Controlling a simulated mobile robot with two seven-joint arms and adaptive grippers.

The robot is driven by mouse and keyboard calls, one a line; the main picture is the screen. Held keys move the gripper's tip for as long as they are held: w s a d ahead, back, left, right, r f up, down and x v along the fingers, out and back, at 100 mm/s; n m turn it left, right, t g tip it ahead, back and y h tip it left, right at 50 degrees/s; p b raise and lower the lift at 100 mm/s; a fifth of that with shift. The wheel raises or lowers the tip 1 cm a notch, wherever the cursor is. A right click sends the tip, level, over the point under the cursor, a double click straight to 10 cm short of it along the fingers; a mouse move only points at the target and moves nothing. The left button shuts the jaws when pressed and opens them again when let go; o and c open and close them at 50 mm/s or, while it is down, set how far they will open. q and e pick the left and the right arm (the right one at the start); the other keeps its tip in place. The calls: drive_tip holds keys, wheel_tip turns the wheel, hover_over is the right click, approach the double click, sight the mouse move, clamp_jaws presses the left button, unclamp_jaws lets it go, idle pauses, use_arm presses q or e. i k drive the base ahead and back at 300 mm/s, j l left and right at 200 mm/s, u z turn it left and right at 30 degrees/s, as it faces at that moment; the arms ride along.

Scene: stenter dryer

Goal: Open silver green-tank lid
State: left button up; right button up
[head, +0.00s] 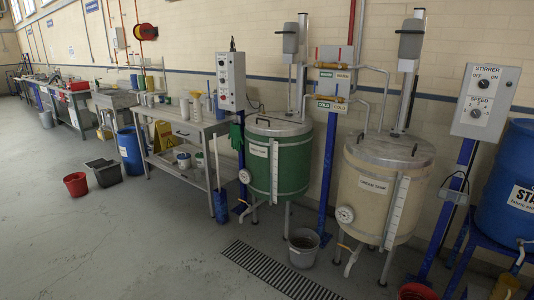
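The green tank (292,172) stands on legs against the wall, right of centre in the head view. Its silver lid (278,125) lies flat across the top and looks closed, with a small dark knob or handle on it. A white label is on the tank's front and a white scale strip runs down its side. Neither of my grippers shows in the head view.
A cream tank (365,200) with a silver lid stands to the right. A grey bucket (303,247) sits by a floor grate (275,275). A steel table (187,128) is left of the green tank. Open floor lies in front at left.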

sight(261, 122)
drive_tip(key=i+j, duration=0.15)
drive_tip(key=i, duration=1.45)
